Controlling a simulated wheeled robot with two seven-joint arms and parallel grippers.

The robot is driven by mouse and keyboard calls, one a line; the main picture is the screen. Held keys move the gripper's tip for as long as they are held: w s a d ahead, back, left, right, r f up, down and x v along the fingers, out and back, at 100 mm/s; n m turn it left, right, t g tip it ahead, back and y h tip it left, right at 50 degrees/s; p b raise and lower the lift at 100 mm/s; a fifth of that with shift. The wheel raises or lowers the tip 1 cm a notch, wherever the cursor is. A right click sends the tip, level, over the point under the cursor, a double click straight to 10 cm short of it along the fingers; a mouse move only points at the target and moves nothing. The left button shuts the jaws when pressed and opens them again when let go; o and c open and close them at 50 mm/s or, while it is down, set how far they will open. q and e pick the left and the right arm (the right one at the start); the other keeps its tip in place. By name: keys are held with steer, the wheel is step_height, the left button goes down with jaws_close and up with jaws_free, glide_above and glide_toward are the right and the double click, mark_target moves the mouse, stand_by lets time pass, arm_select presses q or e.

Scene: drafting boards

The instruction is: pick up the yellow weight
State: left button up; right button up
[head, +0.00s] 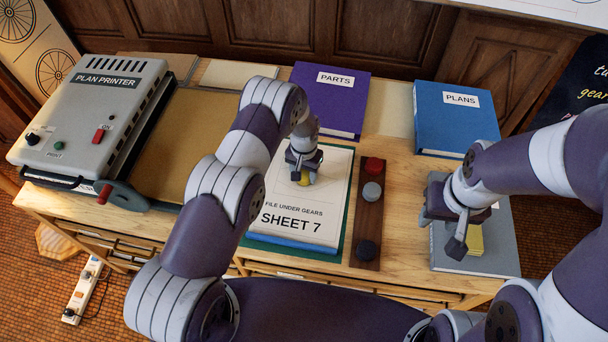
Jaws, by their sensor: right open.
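The yellow weight (304,180) rests on the white sheet marked SHEET 7 (287,232), near its upper middle. Only a small part of it shows beneath my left gripper (304,173), which points down over it. The fingers hide most of the weight, so I cannot tell whether they are closed on it. My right gripper (458,240) is open and empty above the grey book (488,262) at the right, beside a yellow pad (475,239).
A brown rack (369,220) holds a red weight (374,165), a grey weight (372,191) and a black weight (367,251). A purple PARTS book (330,105) and a blue PLANS book (455,125) lie behind. The plan printer (90,115) stands at left.

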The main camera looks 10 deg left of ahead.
arm_select(q)
steer(key=shift+r, duration=0.1)
steer(key=shift+c, duration=0.6)
steer(key=shift+w, duration=0.15)
